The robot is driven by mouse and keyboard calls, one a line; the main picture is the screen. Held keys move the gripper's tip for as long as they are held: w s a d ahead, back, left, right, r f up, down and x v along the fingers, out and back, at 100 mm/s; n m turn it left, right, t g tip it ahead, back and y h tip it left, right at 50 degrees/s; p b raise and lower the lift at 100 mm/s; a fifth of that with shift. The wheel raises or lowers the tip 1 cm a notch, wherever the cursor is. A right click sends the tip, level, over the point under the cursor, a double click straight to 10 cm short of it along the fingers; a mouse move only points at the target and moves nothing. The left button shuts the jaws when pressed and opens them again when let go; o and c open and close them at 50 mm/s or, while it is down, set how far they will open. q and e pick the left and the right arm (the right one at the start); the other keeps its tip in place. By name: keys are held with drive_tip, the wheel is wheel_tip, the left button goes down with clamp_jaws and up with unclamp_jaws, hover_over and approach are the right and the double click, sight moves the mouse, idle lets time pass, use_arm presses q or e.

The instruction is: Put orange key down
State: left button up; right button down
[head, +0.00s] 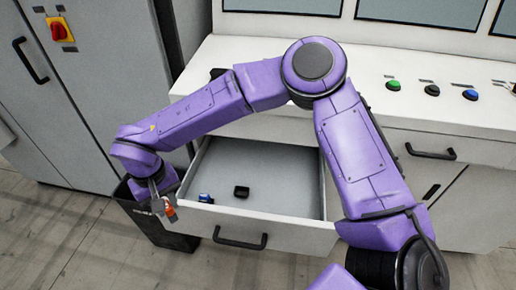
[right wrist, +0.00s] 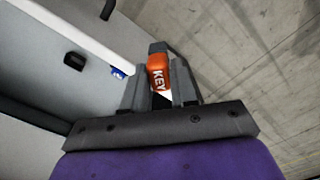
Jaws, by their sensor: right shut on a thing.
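The orange key (right wrist: 158,72) has an orange tag with "KEY" on it. It also shows in the head view (head: 170,213) as a small orange spot. My right gripper (right wrist: 160,88) is shut on it. In the head view my right gripper (head: 163,197) hangs at the left front corner of the open drawer, over the dark bin there. My left gripper is not in view.
The open drawer (head: 285,212) holds a small black object (head: 241,191) and a blue object (head: 206,198), with much of its floor bare. A dark bin (head: 150,222) stands left of the drawer. A console with buttons (head: 432,90) is behind, and a grey cabinet (head: 100,60) at the left.

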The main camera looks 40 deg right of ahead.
drive_tip(key=d+r+m+b, duration=0.2)
drive_tip(key=d+r+m, duration=0.1)
drive_tip(key=d, duration=0.3)
drive_tip(key=s+d+r+m+b, duration=0.1)
drive_tip(key=d+r+m, duration=0.25)
drive_tip(key=d, duration=0.25)
drive_tip(key=d+r+m+b, duration=0.2)
drive_tip(key=d+m, duration=0.2)
drive_tip(key=d, duration=0.2)
drive_tip(key=s+d+f+m, duration=0.1)
drive_tip(key=s+d+m, duration=0.2)
drive_tip(key=s+m, duration=0.3)
drive_tip(key=m+b, duration=0.9)
drive_tip(key=m, duration=0.3)
hover_over(243, 194)
drive_tip(key=shift+n, duration=0.25)
wheel_tip(243, 194, down, 20)
drive_tip(key=shift+s+a+f, duration=0.1)
drive_tip(key=shift+s, duration=0.05)
wheel_tip(243, 194, down, 3)
drive_tip(key=shift+f, duration=0.1)
drive_tip(key=c, duration=0.9)
unclamp_jaws()
